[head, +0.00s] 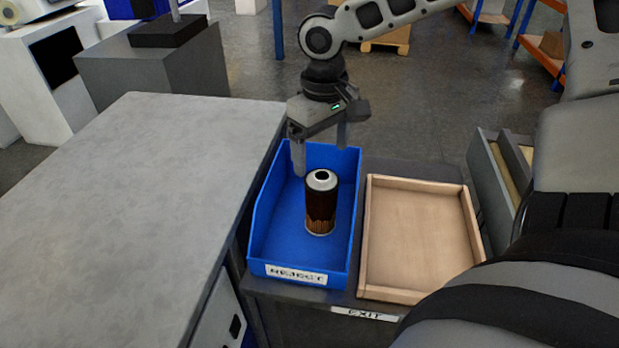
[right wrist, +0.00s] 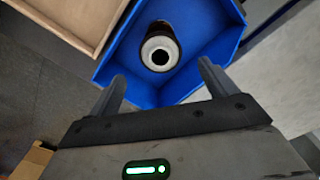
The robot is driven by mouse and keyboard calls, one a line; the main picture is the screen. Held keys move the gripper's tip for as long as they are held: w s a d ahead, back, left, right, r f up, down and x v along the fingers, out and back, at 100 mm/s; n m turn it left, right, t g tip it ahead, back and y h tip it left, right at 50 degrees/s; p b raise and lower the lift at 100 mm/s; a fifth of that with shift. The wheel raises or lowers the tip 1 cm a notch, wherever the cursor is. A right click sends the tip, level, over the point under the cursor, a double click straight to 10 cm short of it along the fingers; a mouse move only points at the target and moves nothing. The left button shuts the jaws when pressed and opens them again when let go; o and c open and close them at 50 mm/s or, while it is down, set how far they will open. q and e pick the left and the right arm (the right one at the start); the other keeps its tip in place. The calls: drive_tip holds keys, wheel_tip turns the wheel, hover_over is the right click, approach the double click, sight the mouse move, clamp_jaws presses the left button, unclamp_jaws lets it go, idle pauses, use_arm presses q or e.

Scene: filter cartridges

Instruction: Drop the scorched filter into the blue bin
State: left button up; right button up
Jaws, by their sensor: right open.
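The scorched filter (head: 320,203) is a dark brown and black cylinder with a pale metal top and a round hole. It stands upright inside the blue bin (head: 257,240), which has a REJECT label on its front. In the right wrist view the filter (right wrist: 160,48) shows from above within the blue bin (right wrist: 120,70). My right gripper (head: 322,155) is open and empty above the far part of the bin, with its fingers apart and clear of the filter. In the right wrist view the gripper's fingers (right wrist: 162,88) are spread wide. My left gripper is not in view.
A shallow wooden tray (head: 415,235) stands right of the bin, above an EXIT label (head: 365,313). A wide grey table (head: 120,210) to the left has a bare top. A grey open box (head: 490,175) lies beyond the tray at the right.

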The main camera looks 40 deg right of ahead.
wheel_tip(320, 180, up, 15)
drive_tip(key=shift+r, duration=0.15)
idle(0.6)
